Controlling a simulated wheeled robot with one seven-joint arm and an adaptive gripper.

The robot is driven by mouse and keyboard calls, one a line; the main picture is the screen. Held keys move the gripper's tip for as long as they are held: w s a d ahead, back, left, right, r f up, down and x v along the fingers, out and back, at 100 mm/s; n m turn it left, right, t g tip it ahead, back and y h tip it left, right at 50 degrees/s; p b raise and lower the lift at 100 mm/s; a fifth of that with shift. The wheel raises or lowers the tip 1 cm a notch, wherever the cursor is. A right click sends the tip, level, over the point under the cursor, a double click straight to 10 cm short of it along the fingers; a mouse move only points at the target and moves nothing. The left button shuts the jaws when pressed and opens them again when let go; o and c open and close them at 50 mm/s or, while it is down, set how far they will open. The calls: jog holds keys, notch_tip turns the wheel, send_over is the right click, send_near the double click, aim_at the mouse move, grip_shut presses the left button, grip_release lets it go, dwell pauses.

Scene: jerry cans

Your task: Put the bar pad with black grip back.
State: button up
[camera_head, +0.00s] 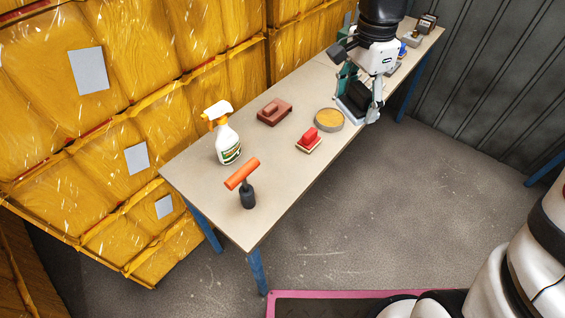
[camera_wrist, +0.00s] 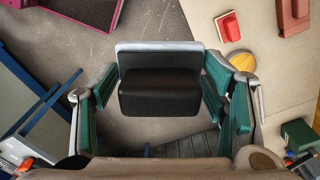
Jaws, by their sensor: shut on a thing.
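The bar pad with black grip (camera_wrist: 158,92) shows in the middle of the wrist view, a dark block-like grip with a pale grey edge along its far side. My gripper (camera_wrist: 160,90) is shut on it, with teal-lined fingers at its left and right sides. In the head view my gripper (camera_head: 360,103) is at the front edge of the table, right of the round tin, and the pad (camera_head: 347,108) is partly hidden by the fingers. In the wrist view bare floor shows around the pad. I cannot tell its exact height relative to the tabletop.
On the long table (camera_head: 200,178) stand a round yellow-topped tin (camera_head: 329,119), a red-handled brush (camera_head: 308,140), a brown float (camera_head: 274,112), a spray bottle (camera_head: 226,138) and an orange-headed tool (camera_head: 243,180). Several small items, one blue (camera_head: 402,50), crowd the far end. Yellow wrapped stacks line the back.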

jog(key=s+a+f+n+b, duration=0.2)
jog(key=a+f, duration=0.1)
jog(key=f, duration=0.6)
jog(key=s+a+f+n+b, duration=0.15)
jog(key=a+f, duration=0.25)
jog(key=f, duration=0.5)
jog(key=s+a+f+n+b, duration=0.1)
jog(key=s+a+f+n, duration=0.15)
jog(key=f, duration=0.55)
send_over(283, 170)
jog(key=shift+f, duration=2.55)
jog(key=shift+f, duration=0.15)
jog(key=o, duration=1)
jog(key=shift+c, duration=0.2)
jog(key=shift+o, duration=0.7)
